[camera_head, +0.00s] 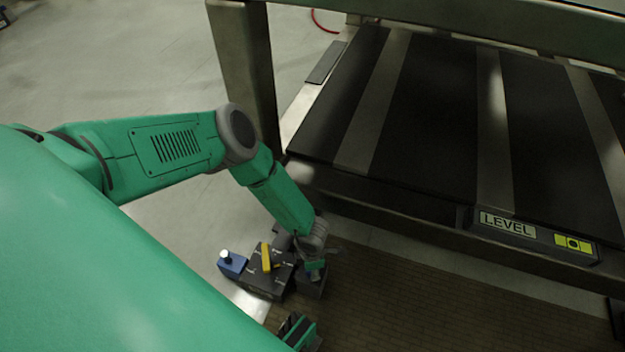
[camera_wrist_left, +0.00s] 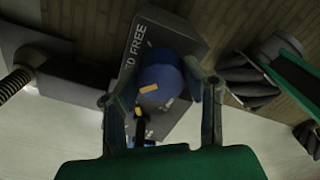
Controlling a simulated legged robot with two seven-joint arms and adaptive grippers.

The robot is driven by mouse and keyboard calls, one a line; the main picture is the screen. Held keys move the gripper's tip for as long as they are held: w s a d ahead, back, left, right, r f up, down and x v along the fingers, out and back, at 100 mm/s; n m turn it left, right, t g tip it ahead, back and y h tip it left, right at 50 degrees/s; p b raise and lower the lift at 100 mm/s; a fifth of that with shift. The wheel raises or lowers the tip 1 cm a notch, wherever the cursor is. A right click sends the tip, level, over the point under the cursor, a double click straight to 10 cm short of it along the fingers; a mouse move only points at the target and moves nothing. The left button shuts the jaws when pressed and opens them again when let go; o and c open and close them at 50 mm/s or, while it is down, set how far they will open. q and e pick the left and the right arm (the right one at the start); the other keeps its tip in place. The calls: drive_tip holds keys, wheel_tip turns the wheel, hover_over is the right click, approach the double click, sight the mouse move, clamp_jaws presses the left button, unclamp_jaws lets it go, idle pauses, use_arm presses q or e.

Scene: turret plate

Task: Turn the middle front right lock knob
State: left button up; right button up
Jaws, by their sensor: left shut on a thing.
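In the left wrist view a round blue knob (camera_wrist_left: 160,78) with a yellow mark sits on a grey block (camera_wrist_left: 137,38) lettered "TO FREE". My left gripper (camera_wrist_left: 160,100) has one finger on each side of the knob and is shut on it. In the head view the left gripper (camera_head: 315,268) points down at a dark block (camera_head: 311,286) at the right end of a small fixture; the knob is mostly hidden there. My right gripper (camera_head: 297,328) is at the bottom edge, apart from the fixture; its fingers are too unclear to read.
Left of the held block stand a dark box (camera_head: 262,281) with a yellow handle (camera_head: 266,258) and a blue box (camera_head: 233,265) with a white-topped knob. A large metal frame with a dark slatted deck (camera_head: 440,110) and a "LEVEL" label (camera_head: 508,224) fills the right. Brown flooring (camera_head: 430,310) lies below it.

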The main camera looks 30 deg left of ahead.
use_arm(q)
drive_tip(key=shift+a+n, duration=0.25)
drive_tip(key=shift+n, duration=0.05)
drive_tip(key=o, duration=1.1)
drive_tip(key=shift+o, duration=0.2)
drive_tip(key=shift+d, duration=0.1)
wheel_tip(320, 180, up, 12)
